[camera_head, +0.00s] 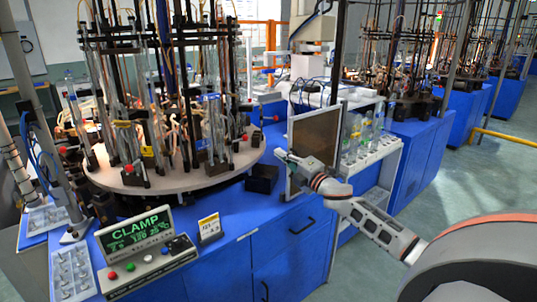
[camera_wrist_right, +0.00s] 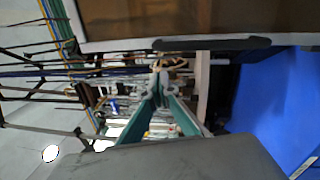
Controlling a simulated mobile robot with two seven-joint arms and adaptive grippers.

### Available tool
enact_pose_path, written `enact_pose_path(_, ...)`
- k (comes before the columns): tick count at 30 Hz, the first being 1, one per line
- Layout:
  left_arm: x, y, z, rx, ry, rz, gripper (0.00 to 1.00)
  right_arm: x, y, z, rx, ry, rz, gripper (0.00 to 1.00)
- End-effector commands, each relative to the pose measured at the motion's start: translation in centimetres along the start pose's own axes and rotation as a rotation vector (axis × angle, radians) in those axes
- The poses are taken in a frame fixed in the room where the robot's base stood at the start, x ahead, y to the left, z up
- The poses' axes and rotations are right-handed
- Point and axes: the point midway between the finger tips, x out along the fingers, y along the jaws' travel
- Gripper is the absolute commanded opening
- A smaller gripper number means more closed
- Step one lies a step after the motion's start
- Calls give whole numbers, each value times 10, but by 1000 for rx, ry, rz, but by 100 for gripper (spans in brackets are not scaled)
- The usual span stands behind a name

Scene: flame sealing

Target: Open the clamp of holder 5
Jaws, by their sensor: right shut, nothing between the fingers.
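The round carousel table (camera_head: 205,181) carries several upright holders with glass tubes and dark rods. I cannot tell which one is holder 5, or how its clamp stands. A console (camera_head: 150,272) at the front shows the word CLAMP on its screen (camera_head: 135,230) and has red, green and white buttons. My right gripper (camera_head: 281,153) is shut and empty, to the right of the carousel and apart from it, in front of a framed brown panel. Its teal fingers (camera_wrist_right: 158,78) meet in the right wrist view. My left gripper is not in view.
The framed brown panel (camera_head: 314,140) stands close to my right gripper and also shows in the right wrist view (camera_wrist_right: 190,18). A black box (camera_head: 262,179) and a small sign (camera_head: 210,228) stand on the blue bench. Trays of glassware (camera_head: 72,270) lie at the left. A bottle rack (camera_head: 365,150) is at the right.

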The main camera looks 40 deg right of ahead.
Motion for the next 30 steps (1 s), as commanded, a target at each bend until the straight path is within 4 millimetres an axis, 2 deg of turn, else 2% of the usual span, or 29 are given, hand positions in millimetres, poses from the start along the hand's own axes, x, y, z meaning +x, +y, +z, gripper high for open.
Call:
enact_pose_path(6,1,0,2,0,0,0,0,-14,-2,9,-1,0,-1,0)
enact_pose_path(25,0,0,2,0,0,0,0,-15,-2,10,0,0,0,0)
enact_pose_path(28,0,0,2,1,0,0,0,-18,-11,3,20,4,-12,0)
enact_pose_path(30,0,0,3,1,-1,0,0,-25,-29,-11,62,10,-35,0)
